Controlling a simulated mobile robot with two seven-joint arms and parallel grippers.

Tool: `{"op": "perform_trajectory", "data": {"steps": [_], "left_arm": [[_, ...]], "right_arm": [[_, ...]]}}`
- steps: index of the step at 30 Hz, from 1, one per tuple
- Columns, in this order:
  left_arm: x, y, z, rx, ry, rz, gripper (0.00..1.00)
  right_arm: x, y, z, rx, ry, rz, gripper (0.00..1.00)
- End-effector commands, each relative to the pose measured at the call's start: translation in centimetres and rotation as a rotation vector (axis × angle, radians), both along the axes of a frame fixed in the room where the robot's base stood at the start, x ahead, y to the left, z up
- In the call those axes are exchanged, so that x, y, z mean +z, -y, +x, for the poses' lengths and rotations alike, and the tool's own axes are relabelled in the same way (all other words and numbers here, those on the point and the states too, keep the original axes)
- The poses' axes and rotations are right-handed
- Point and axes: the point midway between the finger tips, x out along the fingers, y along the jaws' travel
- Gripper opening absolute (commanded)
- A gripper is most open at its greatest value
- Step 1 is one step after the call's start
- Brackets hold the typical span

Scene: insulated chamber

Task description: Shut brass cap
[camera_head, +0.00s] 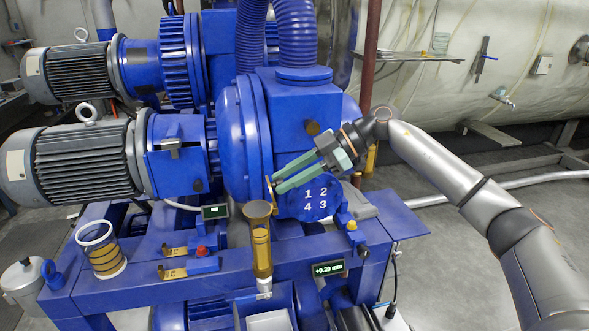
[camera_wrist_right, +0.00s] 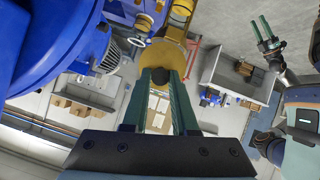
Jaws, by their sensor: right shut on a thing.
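The brass cap (camera_head: 269,191) stands on edge, a thin upright disc seen almost edge-on beside the brass cup (camera_head: 258,210) of the filler pipe in the head view. In the right wrist view the cap (camera_wrist_right: 164,57) shows as a round brass face with a dark knob (camera_wrist_right: 163,75) in its middle. My right gripper (camera_head: 276,184) reaches in from the right with its green fingers at the cap. In the wrist view these fingers (camera_wrist_right: 163,84) are shut on the knob. My left gripper (camera_wrist_right: 264,28) shows small at the wrist view's upper right, its fingers apart and empty.
The blue pump housing (camera_head: 240,135) stands close behind the cap. A numbered blue disc (camera_head: 316,200) is just right of the cup, below my right fingers. A glass cylinder with rings (camera_head: 101,250) and a red button (camera_head: 201,250) are on the blue bench (camera_head: 130,289).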

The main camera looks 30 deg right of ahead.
Motion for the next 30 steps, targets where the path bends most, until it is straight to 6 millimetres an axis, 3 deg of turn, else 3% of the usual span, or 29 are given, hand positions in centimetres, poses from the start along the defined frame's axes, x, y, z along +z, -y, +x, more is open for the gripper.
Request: {"op": "perform_trajectory", "data": {"steps": [14, 30], "left_arm": [[0.0, 0.0, 0.0, 0.000, -0.001, 0.000, 0.50], [-0.1, 0.0, 0.0, 0.000, -0.001, 0.000, 0.50]], "right_arm": [[0.9, -3.0, 0.9, -0.001, -0.107, -0.440, 0.00], [-0.2, -6.2, 1.6, -0.001, -0.238, -0.936, 0.00]]}}
